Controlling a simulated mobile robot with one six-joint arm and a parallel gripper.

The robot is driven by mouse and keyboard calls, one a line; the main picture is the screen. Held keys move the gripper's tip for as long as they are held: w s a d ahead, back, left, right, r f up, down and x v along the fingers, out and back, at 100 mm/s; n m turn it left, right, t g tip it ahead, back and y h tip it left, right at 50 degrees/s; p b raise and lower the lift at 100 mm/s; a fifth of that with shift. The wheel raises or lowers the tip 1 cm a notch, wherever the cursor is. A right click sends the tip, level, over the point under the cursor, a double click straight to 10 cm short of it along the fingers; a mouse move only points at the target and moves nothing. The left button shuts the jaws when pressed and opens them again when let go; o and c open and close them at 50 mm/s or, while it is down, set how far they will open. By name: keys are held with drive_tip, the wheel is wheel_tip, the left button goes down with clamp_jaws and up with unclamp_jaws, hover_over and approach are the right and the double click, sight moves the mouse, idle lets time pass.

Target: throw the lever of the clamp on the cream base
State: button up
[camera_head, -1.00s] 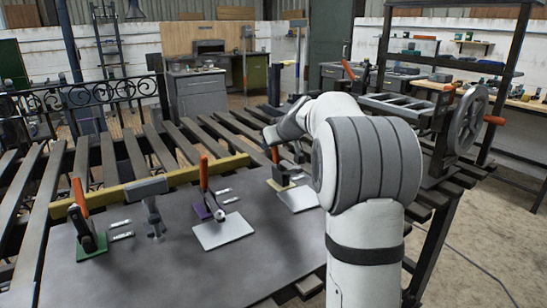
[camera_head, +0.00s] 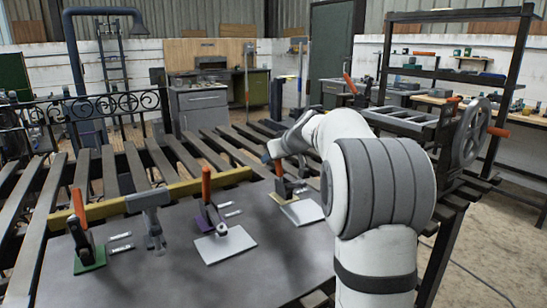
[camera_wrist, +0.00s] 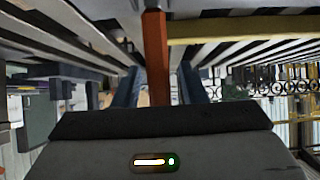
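The clamp on the cream base (camera_head: 277,199) stands at the right of the grey table top, left of my arm. Its orange lever (camera_head: 278,168) points up, just below my gripper (camera_head: 272,153). A light plate (camera_head: 303,212) lies in front of this clamp. In the wrist view the orange lever (camera_wrist: 157,65) stands between the two blue fingers of my gripper (camera_wrist: 158,88). A gap shows on each side of it, so the gripper looks open around the lever and not shut on it.
A purple-based clamp (camera_head: 207,222) and a green-based clamp (camera_head: 90,262), both with orange levers up, stand to the left. A grey hammer-shaped post (camera_head: 152,220) stands between them. A yellow bar (camera_head: 170,195) runs behind. A handwheel (camera_head: 470,133) is at the right.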

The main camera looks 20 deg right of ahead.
drive_tip(key=shift+s+d+r, duration=0.15)
drive_tip(key=shift+s+r, duration=0.2)
drive_tip(key=shift+s, duration=0.05)
drive_tip(key=v, duration=0.6)
drive_tip(key=shift+s+r, duration=0.2)
drive_tip(key=shift+s, duration=0.1)
